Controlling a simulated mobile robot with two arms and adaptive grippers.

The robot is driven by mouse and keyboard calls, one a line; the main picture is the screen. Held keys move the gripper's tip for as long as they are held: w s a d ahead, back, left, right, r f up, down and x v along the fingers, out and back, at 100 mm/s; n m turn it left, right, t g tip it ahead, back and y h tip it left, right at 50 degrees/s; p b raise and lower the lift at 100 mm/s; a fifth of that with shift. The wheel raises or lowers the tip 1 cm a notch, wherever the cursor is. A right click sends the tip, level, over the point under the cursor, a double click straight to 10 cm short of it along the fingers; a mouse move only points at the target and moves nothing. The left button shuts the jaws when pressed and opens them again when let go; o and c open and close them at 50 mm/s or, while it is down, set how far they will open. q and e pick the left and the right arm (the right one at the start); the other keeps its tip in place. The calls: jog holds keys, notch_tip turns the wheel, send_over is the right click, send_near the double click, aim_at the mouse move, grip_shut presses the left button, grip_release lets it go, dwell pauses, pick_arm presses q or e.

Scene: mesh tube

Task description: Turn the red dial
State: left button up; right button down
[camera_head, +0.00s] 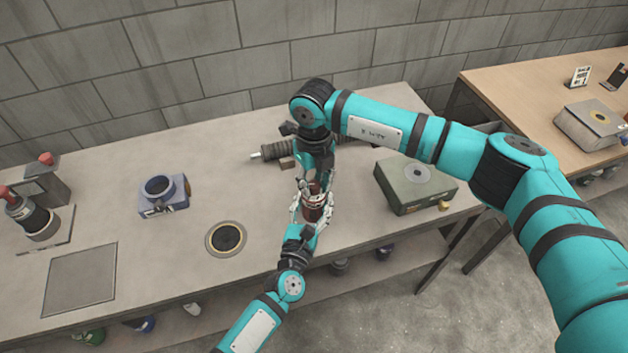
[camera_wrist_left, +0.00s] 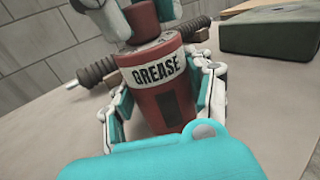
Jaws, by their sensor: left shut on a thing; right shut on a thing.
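A dark red canister labelled "GREASE" (camera_wrist_left: 160,95) stands upright between the white fingers of my left gripper (camera_head: 312,210). The canister also shows in the head view (camera_head: 313,211), held above the bench near its front edge. Its red dial (camera_wrist_left: 142,18) sits on top, with a grey marked ring below it. My right gripper (camera_head: 315,183) reaches down from above and is shut on the dial. Its fingers hide part of the dial. In the head view the two grippers overlap, so the dial is mostly hidden there.
A ribbed tube (camera_head: 275,150) lies behind the grippers. A green box (camera_head: 412,188) stands to the right. A round bench opening (camera_head: 226,238), a blue device (camera_head: 162,196) and a flat grey plate (camera_head: 80,278) are to the left. The bench between them is clear.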

aim_at(315, 184)
jog(key=shift+w, duration=0.1)
jog(key=c, duration=1)
grip_release()
notch_tip(315, 184, up, 12)
jog(key=shift+r, duration=0.1)
pick_arm(q)
jog(key=o, duration=1.3)
jog(key=shift+o, duration=0.2)
